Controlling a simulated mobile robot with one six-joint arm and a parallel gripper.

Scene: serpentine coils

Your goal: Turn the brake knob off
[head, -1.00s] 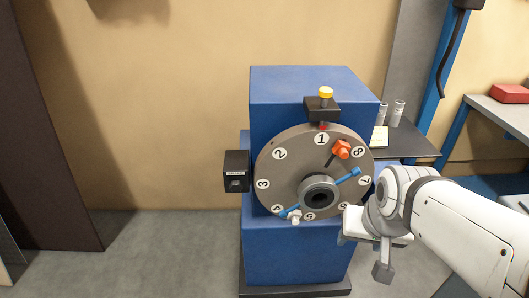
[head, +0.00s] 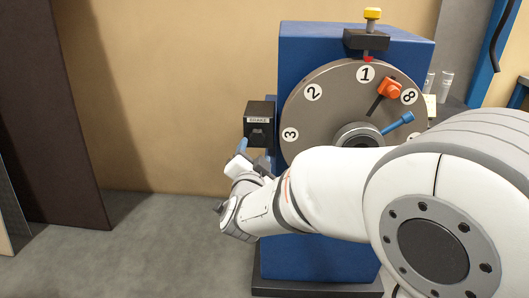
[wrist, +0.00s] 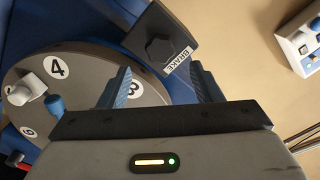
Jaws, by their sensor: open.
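The brake box (head: 260,109) is a small black box with a BRAKE label on the left side of the blue machine. Its dark knob (head: 257,136) faces forward. In the wrist view the brake knob (wrist: 160,49) is a dark faceted knob on its plate, just beyond the fingertips and between their lines. My gripper (head: 251,154) is open and empty, just below and in front of the box in the head view. In the wrist view, its two blue ribbed fingers (wrist: 162,83) stand wide apart, with no visible contact with the knob.
The grey numbered dial (head: 325,85) stands right of the box, with an orange block (head: 390,89) and a blue handle (head: 398,124). My arm hides its lower part. In the wrist view, the dial (wrist: 85,85) lies close behind the left finger. Floor at left is clear.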

